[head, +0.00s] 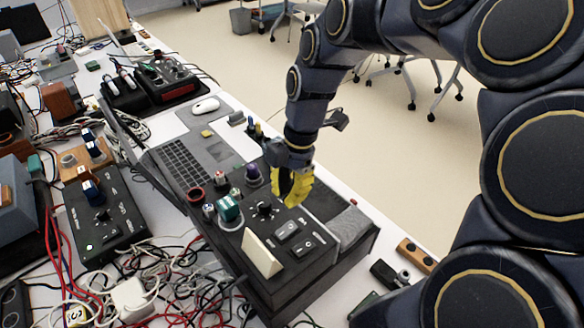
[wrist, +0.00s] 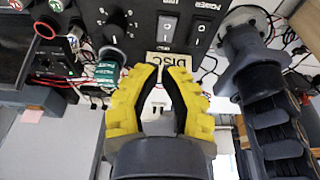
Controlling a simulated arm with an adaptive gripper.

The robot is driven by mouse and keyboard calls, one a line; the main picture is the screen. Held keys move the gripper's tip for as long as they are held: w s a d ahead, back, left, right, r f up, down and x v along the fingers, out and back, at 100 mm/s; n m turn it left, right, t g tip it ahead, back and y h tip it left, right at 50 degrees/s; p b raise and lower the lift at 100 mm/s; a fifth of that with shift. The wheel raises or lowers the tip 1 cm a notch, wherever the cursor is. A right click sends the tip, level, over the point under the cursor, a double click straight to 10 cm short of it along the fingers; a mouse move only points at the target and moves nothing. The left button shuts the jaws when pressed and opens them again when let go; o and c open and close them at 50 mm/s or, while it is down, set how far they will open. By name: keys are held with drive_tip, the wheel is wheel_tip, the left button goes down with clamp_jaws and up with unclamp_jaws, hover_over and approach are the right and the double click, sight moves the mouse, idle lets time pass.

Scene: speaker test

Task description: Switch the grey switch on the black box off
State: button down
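One switch (head: 287,230) is beside the other (head: 303,247), near the front right of the panel. In the wrist view, the switch under the POWER label (wrist: 200,31) and its neighbour (wrist: 168,29) show at the top. Their on or off positions are too small to tell. My gripper (head: 293,200) has yellow fingers over the panel's right side, behind the switches.
A black knob (head: 265,210) and green knob (head: 229,207) are close by. A laptop (head: 190,160) lies behind. Tangled cables (head: 160,275) cover the table at left.

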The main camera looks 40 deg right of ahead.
sight(278, 232)
drive_tip(key=x, duration=0.3)
drive_tip(key=d+x, duration=0.1)
drive_tip(key=x, duration=0.2)
drive_tip(key=shift+d+f, duration=0.15)
drive_tip(key=shift+f, duration=0.25)
drive_tip(key=shift+d+f+y, duration=0.1)
drive_tip(key=shift+f+y, duration=0.25)
drive_tip(key=shift+y, duration=0.25)
drive_tip(key=shift+a+r, duration=0.25)
drive_tip(key=shift+a, duration=0.55)
drive_tip(key=shift+r, duration=0.15)
